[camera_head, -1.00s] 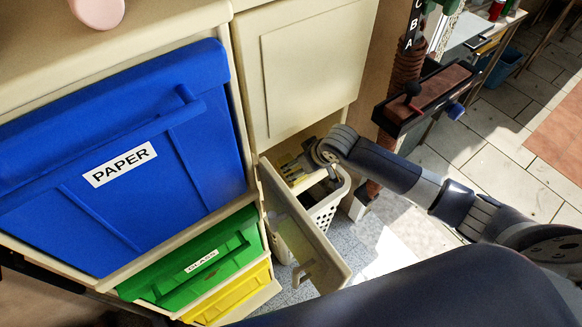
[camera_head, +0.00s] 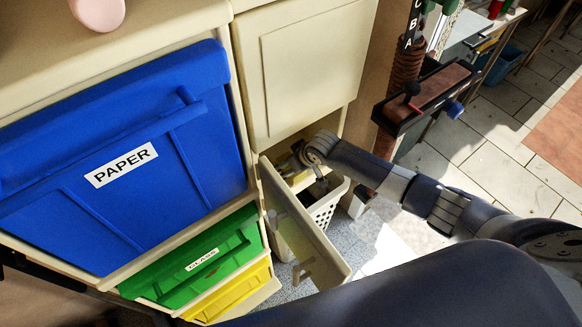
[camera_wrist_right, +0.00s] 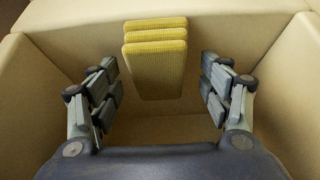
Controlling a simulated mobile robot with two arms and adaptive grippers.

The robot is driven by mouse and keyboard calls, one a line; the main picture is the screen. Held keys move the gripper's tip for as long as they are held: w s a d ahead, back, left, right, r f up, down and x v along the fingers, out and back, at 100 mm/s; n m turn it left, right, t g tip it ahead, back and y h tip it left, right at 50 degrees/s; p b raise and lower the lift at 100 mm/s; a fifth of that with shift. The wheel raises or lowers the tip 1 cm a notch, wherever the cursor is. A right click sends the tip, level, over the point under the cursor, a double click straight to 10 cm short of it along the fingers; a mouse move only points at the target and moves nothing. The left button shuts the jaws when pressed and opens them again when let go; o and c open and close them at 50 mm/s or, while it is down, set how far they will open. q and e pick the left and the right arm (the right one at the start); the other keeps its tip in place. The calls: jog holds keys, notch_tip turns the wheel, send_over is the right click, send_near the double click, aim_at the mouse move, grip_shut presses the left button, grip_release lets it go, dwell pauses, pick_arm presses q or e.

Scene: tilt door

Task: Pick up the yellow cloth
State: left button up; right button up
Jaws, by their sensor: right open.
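The yellow cloth (camera_wrist_right: 155,75) shows in the right wrist view as a ribbed yellow stack of about three layers, against the back of a cream compartment. My right gripper (camera_wrist_right: 159,68) is open, with one finger to each side of the cloth and a gap on both sides; it does not appear to touch it. In the head view my right gripper (camera_head: 291,164) reaches into the opening behind the tilted-out door (camera_head: 305,240), and its fingers are mostly hidden. My left gripper is not in view.
The cream compartment walls (camera_wrist_right: 285,60) stand close on both sides of the gripper. A white perforated basket (camera_head: 322,208) is below the wrist. Blue PAPER (camera_head: 120,200), green (camera_head: 205,262) and yellow (camera_head: 235,295) bins are at left. A vise (camera_head: 425,95) stands at right.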

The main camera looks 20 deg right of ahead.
jog(key=shift+f, duration=0.25)
dwell(0.6)
jog(key=c, duration=1.1)
